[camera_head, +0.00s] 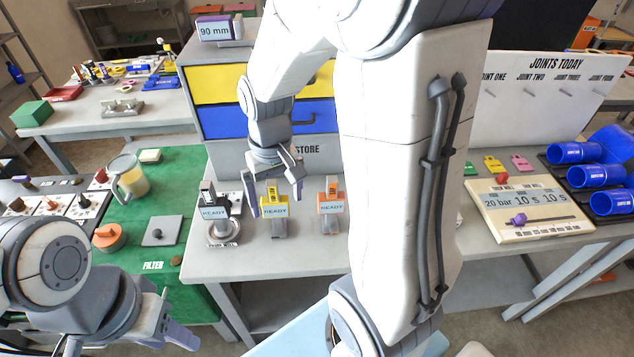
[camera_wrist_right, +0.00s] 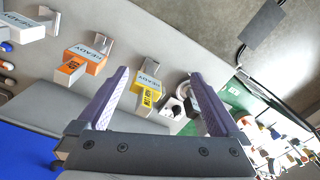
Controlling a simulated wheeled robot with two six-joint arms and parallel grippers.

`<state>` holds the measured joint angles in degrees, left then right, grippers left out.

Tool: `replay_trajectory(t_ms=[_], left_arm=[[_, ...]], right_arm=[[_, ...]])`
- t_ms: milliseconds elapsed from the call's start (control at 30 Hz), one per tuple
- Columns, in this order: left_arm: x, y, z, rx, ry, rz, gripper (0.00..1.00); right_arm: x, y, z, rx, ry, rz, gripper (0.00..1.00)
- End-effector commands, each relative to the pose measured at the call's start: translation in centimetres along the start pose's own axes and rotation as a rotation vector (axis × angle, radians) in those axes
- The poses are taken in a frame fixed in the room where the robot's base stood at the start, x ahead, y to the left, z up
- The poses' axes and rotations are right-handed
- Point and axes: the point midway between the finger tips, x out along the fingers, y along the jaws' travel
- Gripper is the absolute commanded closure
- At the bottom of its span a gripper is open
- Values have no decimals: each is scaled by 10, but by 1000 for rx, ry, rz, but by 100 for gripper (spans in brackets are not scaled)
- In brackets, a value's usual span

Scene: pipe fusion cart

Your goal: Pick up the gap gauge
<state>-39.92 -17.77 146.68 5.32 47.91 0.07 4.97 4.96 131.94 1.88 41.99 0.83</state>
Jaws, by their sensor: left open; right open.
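Several tools with white READY tags stand in a row on the grey table: a dark grey one (camera_head: 211,212), a yellow one (camera_head: 271,212) and an orange one (camera_head: 331,208). I cannot tell for certain which is the gap gauge; the yellow tool also shows in the right wrist view (camera_wrist_right: 147,96), with small print I cannot read. My right gripper (camera_head: 275,198) is open above the yellow tool, which appears between its fingers (camera_wrist_right: 158,82) with nothing gripped. My left gripper (camera_head: 172,322) is open and empty at lower left, away from the tools.
A cabinet with yellow and blue drawers (camera_head: 285,116) stands behind the row. My right arm hides part of the table right of the orange tool. A green mat (camera_head: 165,208) with a jug (camera_head: 128,178) lies left. A timer board (camera_head: 530,207) and blue fittings (camera_head: 600,175) are right.

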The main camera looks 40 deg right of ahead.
Motion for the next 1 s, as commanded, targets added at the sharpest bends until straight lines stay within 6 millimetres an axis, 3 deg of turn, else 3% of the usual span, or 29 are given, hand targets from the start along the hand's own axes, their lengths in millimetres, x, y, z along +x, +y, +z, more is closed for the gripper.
replay_trajectory(t_ms=[33, 100, 200, 333, 467, 700, 1000], left_arm=[[-19, 1, -1, 0, 0, 0, 50], [-28, 2, -2, -1, 0, 0, 50], [-37, 3, -2, -1, 0, 0, 50], [-43, 3, -2, -1, 0, 0, 50], [-46, 3, -2, -1, 0, 0, 50], [-50, 4, -3, -1, 0, 0, 50], [-61, 4, -3, -2, 0, 0, 50]], right_arm=[[-11, 32, -11, 100, -8, 6, 0], [-12, 67, -19, 202, -10, 13, 0], [-12, 108, -23, 314, -12, 20, 0], [-10, 140, -23, 398, -14, 25, 0], [1, 151, -21, 426, -18, 26, 0], [37, 151, -21, 425, -18, 26, 0], [59, 151, -24, 424, -19, 25, 0]])
